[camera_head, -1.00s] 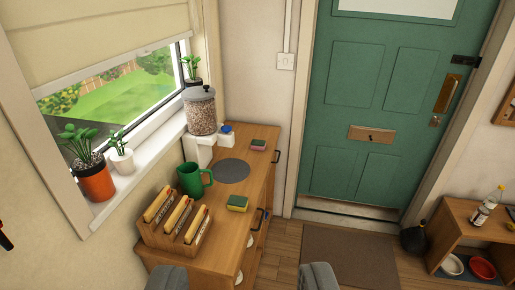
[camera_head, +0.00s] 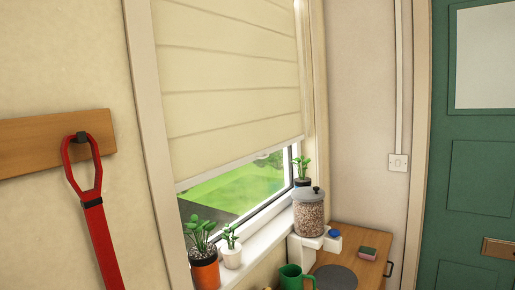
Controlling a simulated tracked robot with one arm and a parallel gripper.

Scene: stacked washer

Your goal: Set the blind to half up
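A cream fabric blind (camera_head: 225,75) hangs in the window in the left middle of the view. It covers most of the window. Its white bottom bar (camera_head: 240,164) hangs a little above the sill plants, and a strip of green garden shows through the glass below it. The top of the blind is cut off by the frame, and I see no cord or chain. My gripper is not in view now.
Potted plants (camera_head: 204,271) and a lidded jar of pellets (camera_head: 308,214) stand at the window. A green mug (camera_head: 294,278) and a sponge (camera_head: 367,253) are on the wooden cabinet (camera_head: 345,240) below. A red strap (camera_head: 97,225) hangs from a wall rail (camera_head: 35,147). A green door (camera_head: 480,160) is at right.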

